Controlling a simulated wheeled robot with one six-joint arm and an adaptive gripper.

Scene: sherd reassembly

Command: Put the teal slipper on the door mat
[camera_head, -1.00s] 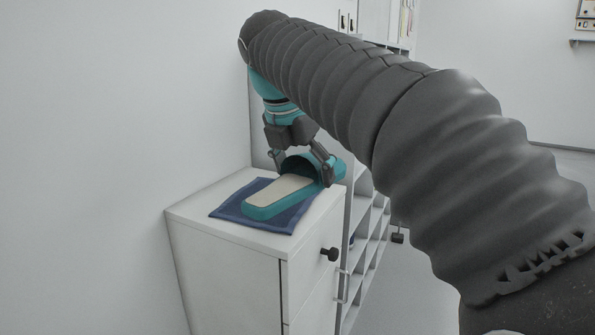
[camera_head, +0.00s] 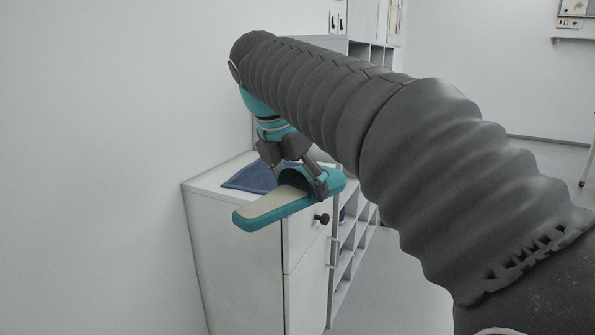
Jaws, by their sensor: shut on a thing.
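The teal slipper (camera_head: 262,216) has a beige insole and a teal strap. I cannot tell whether this is the door mat; no other mat is in view.
The white cabinet (camera_head: 240,262) with a dark knob (camera_head: 321,219) stands against the left wall. A white open shelf (camera_head: 352,240) stands beside it. The grey floor (camera_head: 390,300) to the right is clear. My arm covers much of the middle and right.

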